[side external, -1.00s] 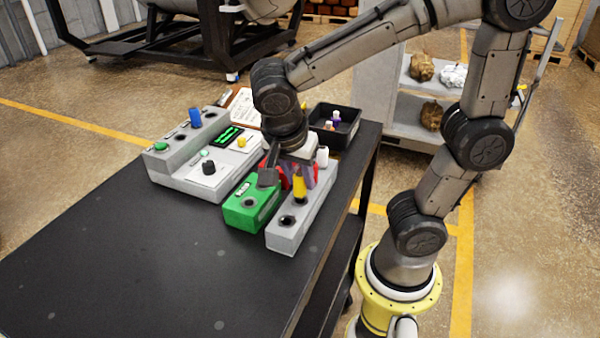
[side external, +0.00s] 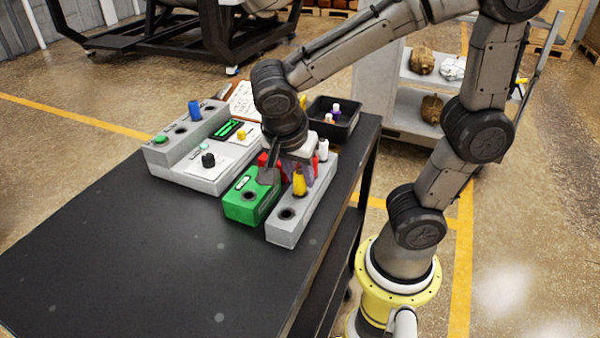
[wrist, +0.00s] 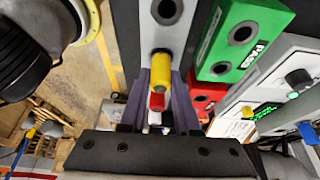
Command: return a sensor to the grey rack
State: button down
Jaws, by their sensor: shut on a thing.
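The grey rack (side external: 287,236) is a long block near the table's right edge. Its front hole (wrist: 165,11) is empty. My gripper (wrist: 165,78) is shut on a yellow sensor (side external: 300,184), which also shows between the purple fingers in the wrist view (wrist: 161,80). The yellow sensor is upright, its lower end at the rack's second hole from the front; I cannot tell how deep it sits. Behind it along the rack are a red sensor (wrist: 157,102) and a white sensor (side external: 323,151). The fingers partly hide the red one in the side view.
A green block (side external: 241,206) marked PASS stands close left of the rack, with a red block (wrist: 203,100) behind it. A grey instrument console (side external: 212,178) is further left. A black bin (side external: 347,131) with small items is at the back. The front table is clear.

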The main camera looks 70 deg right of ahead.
jog(key=shift+f, duration=0.15)
jog(key=c, duration=0.6)
grip_release()
jog(key=shift+o, duration=0.5)
jog(key=o, duration=0.3)
jog(key=shift+o, duration=0.2)
jog(key=shift+r, duration=3)
